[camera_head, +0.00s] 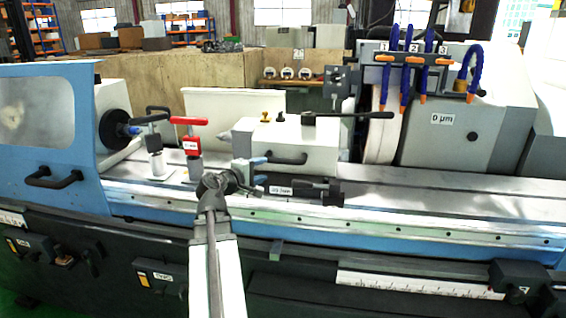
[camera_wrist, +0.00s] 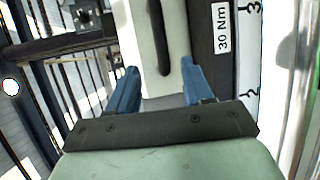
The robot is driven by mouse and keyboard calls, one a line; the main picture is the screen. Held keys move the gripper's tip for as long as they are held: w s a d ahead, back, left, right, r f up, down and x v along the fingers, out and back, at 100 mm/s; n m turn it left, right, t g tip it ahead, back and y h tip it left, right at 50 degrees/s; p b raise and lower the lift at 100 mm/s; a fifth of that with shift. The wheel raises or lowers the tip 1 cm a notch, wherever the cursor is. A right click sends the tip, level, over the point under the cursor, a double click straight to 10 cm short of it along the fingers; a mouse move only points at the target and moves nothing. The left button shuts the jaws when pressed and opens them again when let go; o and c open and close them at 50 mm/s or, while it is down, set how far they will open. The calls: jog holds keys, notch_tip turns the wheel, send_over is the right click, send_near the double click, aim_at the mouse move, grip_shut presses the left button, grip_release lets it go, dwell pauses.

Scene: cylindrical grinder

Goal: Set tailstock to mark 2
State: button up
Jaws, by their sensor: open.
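The tailstock (camera_head: 292,135) is a pale box on the machine bed, with a black front handle (camera_head: 288,158) and a long black lever on top. My gripper (camera_head: 252,168) is at its lower left front. In the wrist view my gripper (camera_wrist: 160,72) has its blue fingers apart. A pale body with a dark upright bar (camera_wrist: 160,38), probably the handle, shows beyond and between them. I cannot tell if they touch. A white scale (camera_wrist: 252,60) shows marks 2 and 3, beside a black part labelled 30 Nm (camera_wrist: 222,27). No pointer is clear there.
Red and black clamp handles (camera_head: 190,121) stand left of the tailstock. The workhead (camera_head: 115,122) is further left. The grinding wheel (camera_head: 380,138) and blue coolant hoses (camera_head: 421,75) are to the right. Bare bed (camera_head: 450,185) lies right of the tailstock.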

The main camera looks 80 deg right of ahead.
aim_at(281, 162)
jog(key=x, duration=1.3)
jog(key=shift+d+f, duration=0.1)
jog(key=shift+d, duration=0.15)
grip_shut()
